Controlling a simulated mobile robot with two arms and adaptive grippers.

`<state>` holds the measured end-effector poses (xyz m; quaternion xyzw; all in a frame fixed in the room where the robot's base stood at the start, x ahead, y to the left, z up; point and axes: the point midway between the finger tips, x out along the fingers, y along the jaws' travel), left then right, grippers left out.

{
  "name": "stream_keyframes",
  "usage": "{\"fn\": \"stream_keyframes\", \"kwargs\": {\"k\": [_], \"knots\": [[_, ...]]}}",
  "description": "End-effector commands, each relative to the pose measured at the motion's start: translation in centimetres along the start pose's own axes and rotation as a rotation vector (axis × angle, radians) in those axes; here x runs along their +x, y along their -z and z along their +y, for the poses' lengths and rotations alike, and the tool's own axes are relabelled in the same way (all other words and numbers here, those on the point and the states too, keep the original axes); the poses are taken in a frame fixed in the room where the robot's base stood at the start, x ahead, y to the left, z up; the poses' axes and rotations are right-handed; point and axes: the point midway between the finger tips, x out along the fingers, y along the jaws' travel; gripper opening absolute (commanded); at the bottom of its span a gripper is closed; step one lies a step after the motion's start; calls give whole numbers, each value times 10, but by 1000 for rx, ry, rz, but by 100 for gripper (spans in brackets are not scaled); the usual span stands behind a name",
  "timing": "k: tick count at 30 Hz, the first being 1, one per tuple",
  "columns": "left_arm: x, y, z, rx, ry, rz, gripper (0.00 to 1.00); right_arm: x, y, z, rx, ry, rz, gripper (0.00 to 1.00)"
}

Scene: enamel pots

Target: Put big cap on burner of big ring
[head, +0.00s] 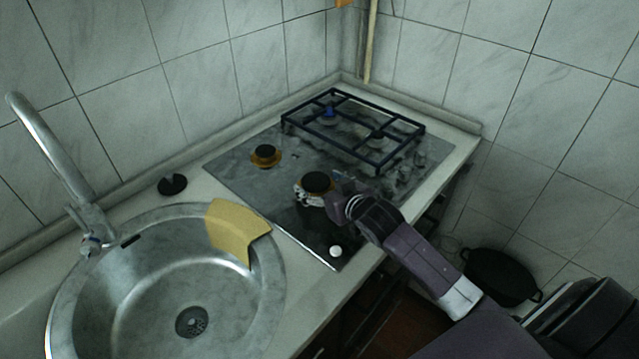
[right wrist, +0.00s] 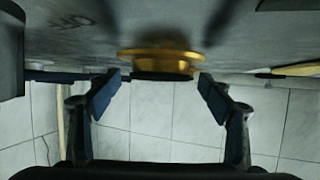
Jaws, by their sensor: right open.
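A round black cap (head: 317,182) sits on the front brass burner, by my right gripper (head: 322,192). In the right wrist view, which looks upside down, a brass burner ring (right wrist: 160,61) with a thin black cap (right wrist: 160,76) on it lies between the spread fingers of the right gripper (right wrist: 160,92). The fingers are open, with gaps on both sides. Another brass burner (head: 265,155) with a black top stands farther back left on the hob. I cannot tell which cap is the big one. My left gripper is not in view.
A black disc-shaped piece (head: 172,185) lies on the counter. A yellow cloth (head: 236,226) hangs over the edge of the sink (head: 70,300). A dark grate (head: 352,126) covers the hob's right half. A white knob (head: 336,251) is at the front. A dark pot (head: 500,278) stands low at right.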

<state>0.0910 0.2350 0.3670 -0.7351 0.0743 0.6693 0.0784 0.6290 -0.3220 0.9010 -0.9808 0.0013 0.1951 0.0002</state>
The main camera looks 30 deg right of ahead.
Motion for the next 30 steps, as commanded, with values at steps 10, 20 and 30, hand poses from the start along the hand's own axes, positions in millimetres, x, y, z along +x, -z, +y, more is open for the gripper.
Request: {"fn": "stream_keyframes", "kwargs": {"k": [10,20,30], "knots": [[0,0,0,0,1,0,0,-14,2,0,-1,1,0,73],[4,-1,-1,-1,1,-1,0,-78,1,0,-1,1,-2,73],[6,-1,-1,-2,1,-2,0,-118,2,0,0,0,0,73]]}}
